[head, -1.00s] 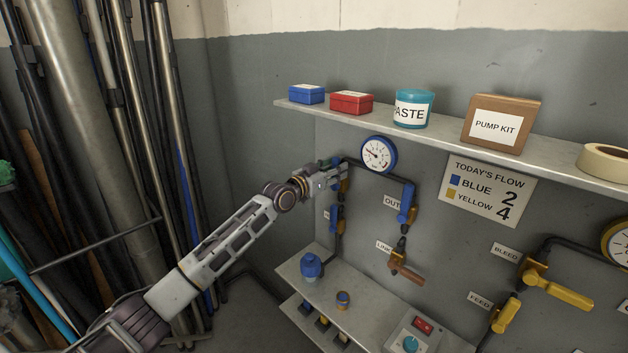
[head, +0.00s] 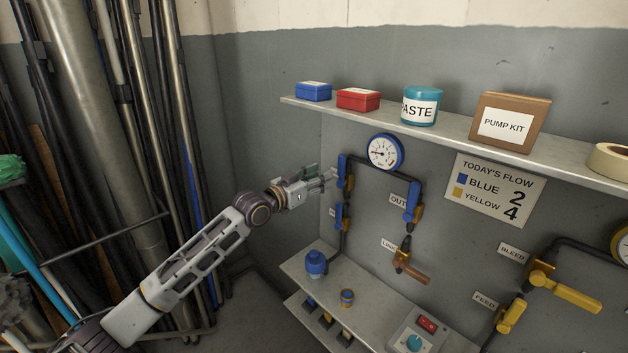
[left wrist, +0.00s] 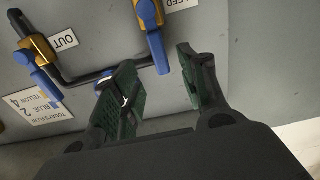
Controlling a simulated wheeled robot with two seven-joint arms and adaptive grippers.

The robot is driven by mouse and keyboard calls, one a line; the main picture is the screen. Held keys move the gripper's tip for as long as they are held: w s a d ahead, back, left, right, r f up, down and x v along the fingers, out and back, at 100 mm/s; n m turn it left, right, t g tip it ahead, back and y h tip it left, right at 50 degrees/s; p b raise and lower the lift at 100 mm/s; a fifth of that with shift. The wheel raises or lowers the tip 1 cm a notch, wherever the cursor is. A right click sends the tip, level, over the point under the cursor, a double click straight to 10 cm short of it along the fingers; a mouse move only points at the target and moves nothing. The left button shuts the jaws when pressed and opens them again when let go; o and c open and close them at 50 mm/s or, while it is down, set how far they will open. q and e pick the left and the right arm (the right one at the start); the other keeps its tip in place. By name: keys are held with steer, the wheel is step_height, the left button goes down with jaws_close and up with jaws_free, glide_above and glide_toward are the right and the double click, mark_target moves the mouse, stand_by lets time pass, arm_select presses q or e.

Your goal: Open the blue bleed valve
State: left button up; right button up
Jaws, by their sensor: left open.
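The blue bleed valve (head: 347,182) sits on the left pipe of the blue loop, with a yellow-brown body. Its blue handle (head: 342,166) stands up along the pipe in the head view. In the left wrist view, which is turned over, the blue handle (left wrist: 158,50) lies in line between the fingertips, with a partly cut-off label ending in "EED" beside the valve. My left gripper (head: 328,177) is open and empty, just left of the valve. Its green-padded fingers (left wrist: 160,75) appear apart from the handle. My right gripper is not in view.
The OUT valve (head: 412,200) is on the right pipe, below the blue gauge (head: 385,153). The LINK valve (head: 410,268) and another blue valve (head: 341,215) are lower. A shelf (head: 450,135) holding boxes overhangs above. Tall pipes (head: 130,130) stand at the left.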

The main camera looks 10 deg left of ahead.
arm_select(q)
steer(key=shift+v, duration=0.85)
steer(key=shift+r, duration=0.15)
